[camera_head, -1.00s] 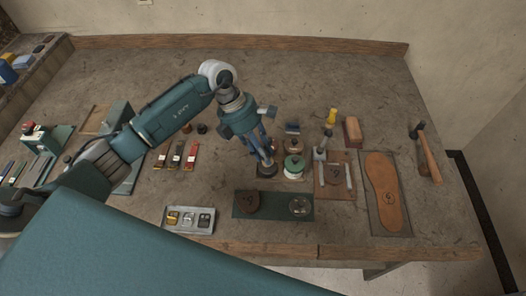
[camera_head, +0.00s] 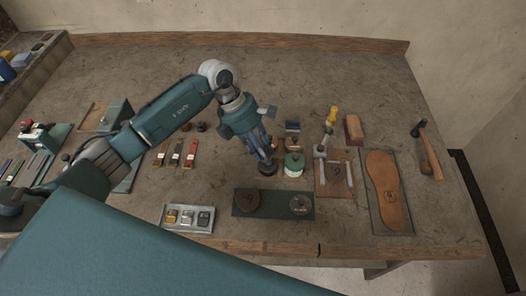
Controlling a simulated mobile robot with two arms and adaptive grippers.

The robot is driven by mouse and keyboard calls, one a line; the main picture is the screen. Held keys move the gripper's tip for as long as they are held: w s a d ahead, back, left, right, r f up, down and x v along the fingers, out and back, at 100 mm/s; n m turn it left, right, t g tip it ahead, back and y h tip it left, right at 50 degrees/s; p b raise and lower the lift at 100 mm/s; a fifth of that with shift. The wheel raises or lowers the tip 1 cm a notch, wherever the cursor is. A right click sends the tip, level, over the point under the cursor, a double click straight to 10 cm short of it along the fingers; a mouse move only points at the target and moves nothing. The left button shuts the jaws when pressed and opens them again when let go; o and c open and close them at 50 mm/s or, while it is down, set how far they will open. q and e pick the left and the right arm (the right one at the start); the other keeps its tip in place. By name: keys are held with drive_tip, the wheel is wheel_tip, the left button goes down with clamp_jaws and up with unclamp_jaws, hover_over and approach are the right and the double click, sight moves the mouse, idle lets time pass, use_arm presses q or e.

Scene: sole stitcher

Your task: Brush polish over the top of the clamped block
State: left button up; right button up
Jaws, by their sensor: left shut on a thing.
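My left gripper (camera_head: 266,153) points down over the middle of the bench, fingers shut on a dark round thing (camera_head: 267,168). The fingers cover its upper part, and I cannot tell whether it is a brush. It is low, close to the bench top; contact is unclear. A green-and-white round pot (camera_head: 293,165) stands just to its right; I cannot tell if it holds polish. A reddish-brown block (camera_head: 353,130) lies farther back to the right, with no clamp visible on it. I cannot make out a clamped block for certain. My right gripper is not in view.
A dark green mat (camera_head: 273,212) with two round pieces lies in front. A tray of buckles (camera_head: 187,218) is front left. A tool board (camera_head: 333,188), a sole (camera_head: 384,190) and a hammer (camera_head: 430,152) are at right. The bench's back is clear.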

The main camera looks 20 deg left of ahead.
sight(263, 146)
use_arm(q)
drive_tip(key=shift+f, duration=0.1)
idle(0.6)
drive_tip(key=shift+s+f+b, duration=0.1)
drive_tip(key=shift+b, duration=0.2)
idle(0.6)
drive_tip(key=shift+r+p, duration=0.7)
drive_tip(key=shift+r, duration=0.55)
drive_tip(key=shift+r+p, duration=1.15)
drive_tip(key=shift+r, duration=1.25)
drive_tip(key=shift+d, duration=0.1)
